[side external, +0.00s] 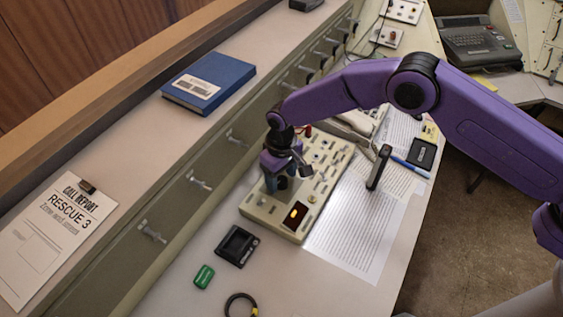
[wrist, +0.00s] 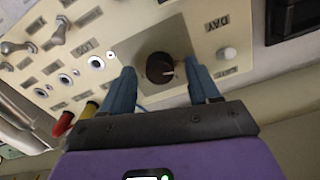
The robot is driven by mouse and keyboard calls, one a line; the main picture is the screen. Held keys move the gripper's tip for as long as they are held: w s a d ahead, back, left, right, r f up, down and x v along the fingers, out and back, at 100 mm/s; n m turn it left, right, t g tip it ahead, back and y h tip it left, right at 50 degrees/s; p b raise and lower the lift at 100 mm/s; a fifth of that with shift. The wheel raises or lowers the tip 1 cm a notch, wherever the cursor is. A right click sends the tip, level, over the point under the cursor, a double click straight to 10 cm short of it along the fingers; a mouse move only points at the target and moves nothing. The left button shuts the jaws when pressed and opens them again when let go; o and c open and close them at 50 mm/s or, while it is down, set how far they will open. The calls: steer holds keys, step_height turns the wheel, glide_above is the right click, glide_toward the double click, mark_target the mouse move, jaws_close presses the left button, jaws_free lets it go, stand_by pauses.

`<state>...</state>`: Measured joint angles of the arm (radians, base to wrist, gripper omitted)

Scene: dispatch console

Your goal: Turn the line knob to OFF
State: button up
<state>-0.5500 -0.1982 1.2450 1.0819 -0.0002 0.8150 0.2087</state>
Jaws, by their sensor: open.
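The knob (wrist: 160,68) is a dark brown round dial with a pale pointer mark, on the cream panel (wrist: 205,45). In the wrist view the pointer mark lies toward the right side of the dial. My gripper (wrist: 162,80) is open, with one blue finger on each side of the knob and a gap on both sides. I cannot tell how far the fingertips are above the panel. In the side view my gripper (side external: 279,180) points down over the near left part of the panel (side external: 262,208) and largely hides the knob. The label for OFF is not readable.
Toggle switches (wrist: 60,30) and red and yellow caps (wrist: 62,122) sit beside the knob.

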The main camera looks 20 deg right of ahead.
mark_target(281, 180)
step_height(281, 180, up, 17)
stand_by(0.5)
steer(key=shift+r, duration=0.1)
stand_by(0.3)
